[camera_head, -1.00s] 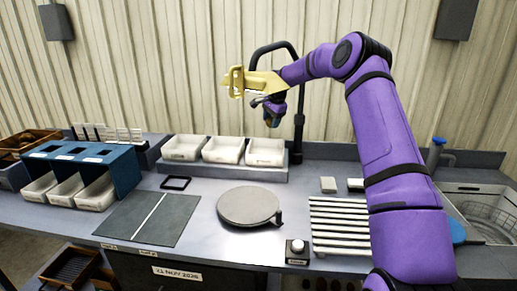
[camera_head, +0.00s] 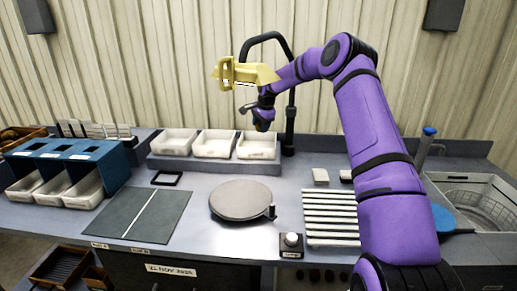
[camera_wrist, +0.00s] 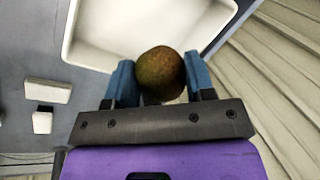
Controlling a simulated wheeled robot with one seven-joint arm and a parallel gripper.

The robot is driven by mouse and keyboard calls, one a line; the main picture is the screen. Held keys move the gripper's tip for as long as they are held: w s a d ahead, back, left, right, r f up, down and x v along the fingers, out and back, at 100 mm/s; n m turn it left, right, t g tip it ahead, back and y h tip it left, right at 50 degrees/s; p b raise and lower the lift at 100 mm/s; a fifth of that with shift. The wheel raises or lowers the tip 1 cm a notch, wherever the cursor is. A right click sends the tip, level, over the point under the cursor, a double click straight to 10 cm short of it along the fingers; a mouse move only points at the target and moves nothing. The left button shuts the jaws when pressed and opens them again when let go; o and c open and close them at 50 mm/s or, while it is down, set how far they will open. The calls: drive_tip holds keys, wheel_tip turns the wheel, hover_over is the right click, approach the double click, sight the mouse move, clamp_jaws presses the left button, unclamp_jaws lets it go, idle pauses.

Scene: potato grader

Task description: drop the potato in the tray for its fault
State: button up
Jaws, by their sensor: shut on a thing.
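A round brown-green potato (camera_wrist: 161,74) sits between the blue fingers of my gripper (camera_wrist: 162,82) in the wrist view; the fingers are shut on it. In the head view my gripper (camera_head: 264,120) hangs above the right one of three white trays on a raised shelf; I cannot make out the potato there. The trays are the left tray (camera_head: 173,148), the middle tray (camera_head: 214,151) and the right tray (camera_head: 256,154). Their labels are too small to read. The wrist view shows a white tray (camera_wrist: 72,45) beyond the potato, its interior empty where visible.
A round grey turntable (camera_head: 241,200), a dark mat (camera_head: 135,215) and a slatted rack (camera_head: 331,217) lie in front of the shelf. A blue stand (camera_head: 112,166) with white bins is at left. A black curved post (camera_head: 291,110) rises beside my gripper. A wire basket sink is at right.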

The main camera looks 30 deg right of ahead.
drive_tip(key=o, duration=1.1)
drive_tip(key=shift+r, duration=0.1)
drive_tip(key=v, duration=1)
drive_tip(key=shift+r, duration=0.35)
drive_tip(key=shift+s, duration=0.1)
